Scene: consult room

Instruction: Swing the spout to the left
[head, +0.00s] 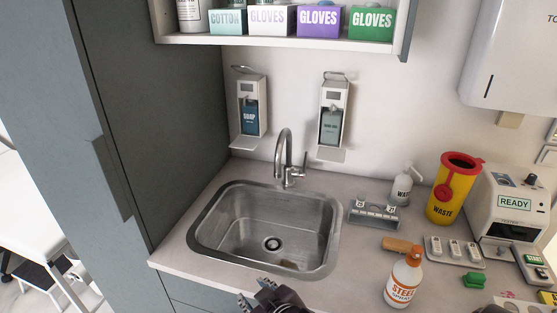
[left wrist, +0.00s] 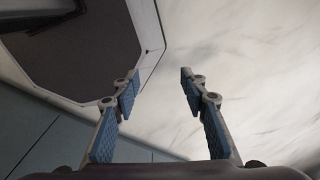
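The tap's curved metal spout (head: 284,140) rises at the back edge of the steel sink (head: 328,252). It arches up and forward, with its tip hanging over the back of the basin. A small lever stands at the right of its base.
Soap dispensers (head: 249,112) hang behind the tap, under a shelf (head: 290,40) of glove boxes. A tall cabinet (head: 165,120) stands left. Right of the sink are a small rack (head: 374,215), a spray bottle (head: 403,280) and a yellow waste bin (head: 447,200).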

